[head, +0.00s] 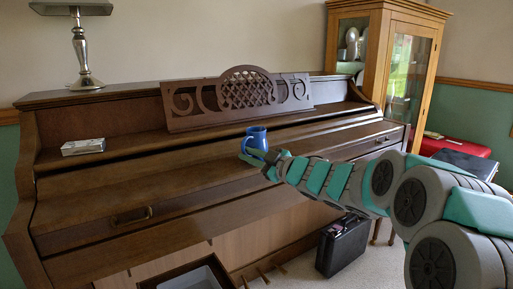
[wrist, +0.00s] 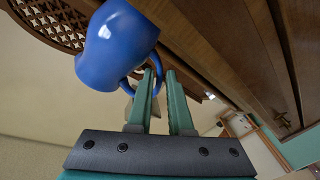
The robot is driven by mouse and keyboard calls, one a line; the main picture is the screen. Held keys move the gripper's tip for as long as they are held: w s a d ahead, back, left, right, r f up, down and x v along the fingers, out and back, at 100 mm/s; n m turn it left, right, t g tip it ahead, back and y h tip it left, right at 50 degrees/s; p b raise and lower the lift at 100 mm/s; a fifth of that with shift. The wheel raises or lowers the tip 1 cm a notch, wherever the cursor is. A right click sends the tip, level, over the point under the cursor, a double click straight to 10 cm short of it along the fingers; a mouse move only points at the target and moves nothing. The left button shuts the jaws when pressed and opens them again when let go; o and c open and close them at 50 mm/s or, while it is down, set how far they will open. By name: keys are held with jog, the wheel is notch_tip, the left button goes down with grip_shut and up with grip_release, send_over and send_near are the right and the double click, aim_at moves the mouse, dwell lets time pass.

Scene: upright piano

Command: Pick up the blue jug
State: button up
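The blue jug (head: 256,138) stands on the piano's ledge near the middle of the head view. It fills the upper left of the wrist view (wrist: 115,45), tilted there, with its handle toward the fingers. My gripper (head: 255,157) is at the jug's near side, low by its body. In the wrist view my gripper (wrist: 162,75) has a narrow gap between its green fingers, and the handle's outer curve reaches into that gap at the tips. Whether the fingers press on the handle is unclear.
The brown upright piano (head: 130,185) carries a carved music stand (head: 235,100), a small silvery box (head: 83,146) and a metal lamp (head: 83,50). A glass-door cabinet (head: 398,75) stands at right. A black case (head: 342,245) is on the floor.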

jog(key=x, duration=0.5)
grip_shut()
dwell(1.4)
